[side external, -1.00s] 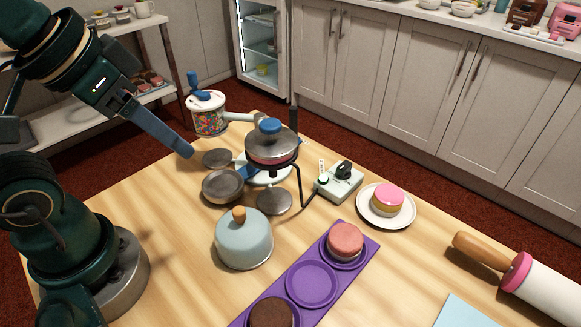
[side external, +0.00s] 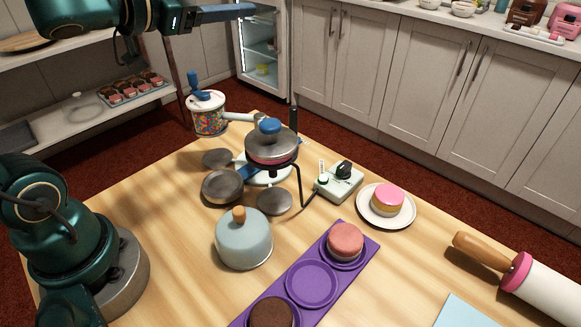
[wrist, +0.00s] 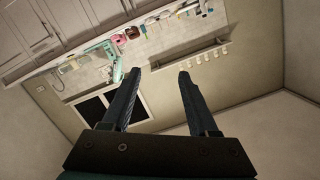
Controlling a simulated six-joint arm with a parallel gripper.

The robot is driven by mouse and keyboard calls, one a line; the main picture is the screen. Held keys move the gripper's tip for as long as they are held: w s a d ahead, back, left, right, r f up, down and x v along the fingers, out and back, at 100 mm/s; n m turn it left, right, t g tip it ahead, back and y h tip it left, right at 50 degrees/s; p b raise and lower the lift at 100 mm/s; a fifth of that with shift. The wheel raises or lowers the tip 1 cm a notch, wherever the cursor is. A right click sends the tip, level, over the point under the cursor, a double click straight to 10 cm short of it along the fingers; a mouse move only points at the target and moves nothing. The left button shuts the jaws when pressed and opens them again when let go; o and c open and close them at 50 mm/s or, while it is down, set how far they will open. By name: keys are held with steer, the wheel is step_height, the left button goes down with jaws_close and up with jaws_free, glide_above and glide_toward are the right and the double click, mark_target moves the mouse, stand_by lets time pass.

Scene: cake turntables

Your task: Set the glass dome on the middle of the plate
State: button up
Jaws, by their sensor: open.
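A pale blue, dome-shaped cover (side external: 243,243) with a wooden knob stands upright on the table, left of the purple tray; it looks like the glass dome. A white plate (side external: 368,219) at the right holds a small pink-topped cake (side external: 388,199), with no dome over it. My gripper (side external: 252,10) is high above the back of the table, pointing right and roughly level, away from both dome and plate. In the wrist view its two fingers (wrist: 160,74) are spread apart with nothing between them. That view shows neither dome nor plate.
A control box (side external: 340,183) lies between stand and plate. A purple tray (side external: 292,260) with cakes and a rolling pin (side external: 540,287) are in front. A faint clear dome shape (side external: 77,108) shows on the shelf.

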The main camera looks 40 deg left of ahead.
steer(key=d+f+m+g+h, duration=0.1)
steer(key=d+f+m+h, duration=0.1)
steer(key=d+m+h, duration=0.25)
steer(key=m+g+h, duration=0.4)
steer(key=g+h, duration=0.5)
steer(key=g, duration=0.1)
glide_above(246, 219)
steer(key=s+a, duration=0.2)
steer(key=a, duration=0.1)
step_height(246, 219, down, 8)
steer(key=f, duration=1.4)
steer(key=shift+w+d, duration=0.2)
steer(key=shift+w, duration=0.2)
steer(key=shift+x, duration=2.6)
steer(key=shift+m, duration=0.25)
jaws_close()
